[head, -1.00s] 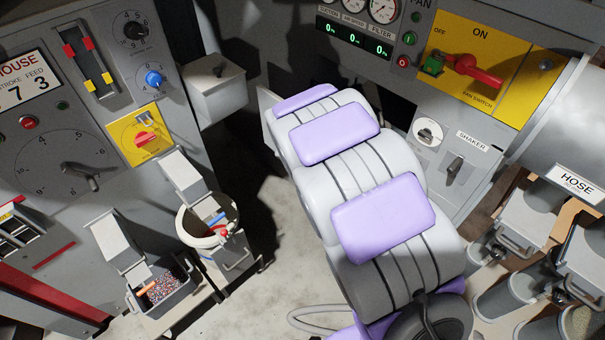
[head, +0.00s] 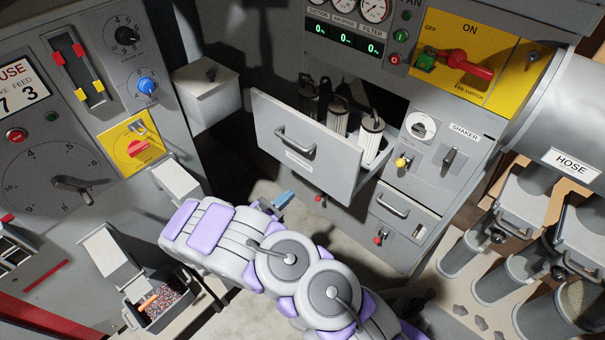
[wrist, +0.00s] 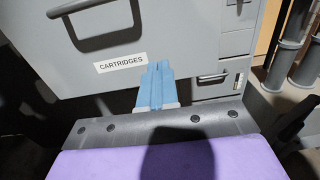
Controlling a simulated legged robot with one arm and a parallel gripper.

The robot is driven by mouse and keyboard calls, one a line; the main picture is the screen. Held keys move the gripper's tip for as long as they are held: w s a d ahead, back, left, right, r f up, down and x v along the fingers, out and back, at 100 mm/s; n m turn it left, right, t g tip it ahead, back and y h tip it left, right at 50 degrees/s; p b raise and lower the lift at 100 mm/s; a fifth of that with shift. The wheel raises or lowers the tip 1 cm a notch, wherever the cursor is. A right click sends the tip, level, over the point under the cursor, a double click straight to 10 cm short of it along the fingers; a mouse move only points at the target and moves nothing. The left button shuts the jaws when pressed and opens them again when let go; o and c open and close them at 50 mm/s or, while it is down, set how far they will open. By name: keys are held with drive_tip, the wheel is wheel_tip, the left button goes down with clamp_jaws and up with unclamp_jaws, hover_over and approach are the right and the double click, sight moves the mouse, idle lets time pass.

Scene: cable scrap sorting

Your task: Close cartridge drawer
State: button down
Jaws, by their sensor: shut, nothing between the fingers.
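The cartridge drawer (head: 345,172) is pulled out of the grey cabinet in the head view. Several white filter cartridges (head: 338,117) stand inside it. Its front has a bar handle (head: 294,143), which also shows in the wrist view (wrist: 82,8), above a CARTRIDGES label (wrist: 121,63). My gripper (head: 285,199) is shut and empty, in front of and below the drawer front in the head view. In the wrist view its blue fingers (wrist: 157,75) are together, overlapping the drawer front's lower edge beside the label; I cannot tell whether they touch it.
A small closed drawer (head: 405,208) and red knobs (head: 379,238) sit lower on the cabinet. The yellow fan switch panel (head: 478,62) is above right. A grey box (head: 207,95) stands left of the drawer. Hose canisters (head: 508,270) stand at right.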

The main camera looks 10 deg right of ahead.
sight(321, 168)
drive_tip(key=b+x, duration=0.1)
drive_tip(key=x, duration=0.3)
drive_tip(key=b+x, duration=0.1)
drive_tip(key=x, duration=0.4)
drive_tip(key=b+x, duration=0.1)
drive_tip(key=x, duration=0.3)
drive_tip(key=shift+w+d+f, duration=0.1)
drive_tip(key=shift+w+f, duration=0.2)
drive_tip(key=shift+f, duration=0.05)
drive_tip(key=shift+w+d, duration=0.15)
drive_tip(key=shift+d, duration=0.35)
drive_tip(key=shift+a, duration=0.1)
drive_tip(key=shift+a, duration=0.25)
